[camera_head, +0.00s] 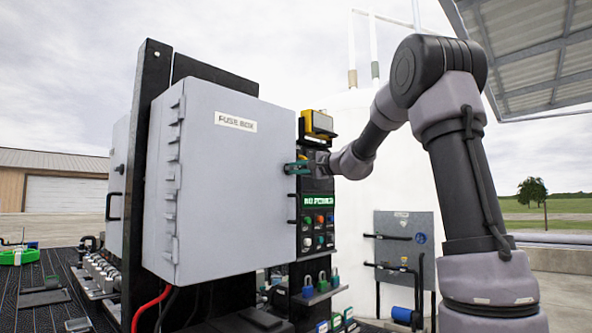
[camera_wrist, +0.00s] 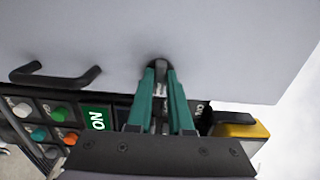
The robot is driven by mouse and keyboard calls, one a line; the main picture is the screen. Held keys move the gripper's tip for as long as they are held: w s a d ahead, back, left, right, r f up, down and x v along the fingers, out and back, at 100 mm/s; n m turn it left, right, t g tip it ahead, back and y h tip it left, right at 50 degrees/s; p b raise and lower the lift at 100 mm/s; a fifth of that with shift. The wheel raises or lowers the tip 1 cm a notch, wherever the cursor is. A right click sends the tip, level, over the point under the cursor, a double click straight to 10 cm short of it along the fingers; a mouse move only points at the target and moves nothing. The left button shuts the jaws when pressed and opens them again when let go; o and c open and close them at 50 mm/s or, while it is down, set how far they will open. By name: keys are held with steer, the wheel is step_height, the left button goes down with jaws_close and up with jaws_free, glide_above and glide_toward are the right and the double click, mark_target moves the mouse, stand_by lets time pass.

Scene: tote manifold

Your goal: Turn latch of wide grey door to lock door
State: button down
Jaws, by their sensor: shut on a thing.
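The wide grey door (camera_head: 235,185) of the fuse box fills the middle of the head view and looks closed. It also fills the upper part of the wrist view (camera_wrist: 200,45). My gripper (camera_head: 292,167) is at the door's right edge, level with its upper middle. In the wrist view, the green fingers of my gripper (camera_wrist: 162,85) are shut on the small dark latch (camera_wrist: 160,66), which sits against the door face. The fingers hide much of the latch, and its exact angle is hard to tell.
A black door handle (camera_wrist: 55,75) sits beside the latch. A control panel (camera_head: 318,220) with coloured buttons and a green display is just right of the door. A yellow device (camera_head: 318,122) sits above it. Several padlocks (camera_head: 320,282) hang below.

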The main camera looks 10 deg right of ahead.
steer(key=c, duration=0.8)
jaws_free()
steer(key=v, duration=1)
steer(key=shift+s+d, duration=0.25)
steer(key=shift+s, duration=0.05)
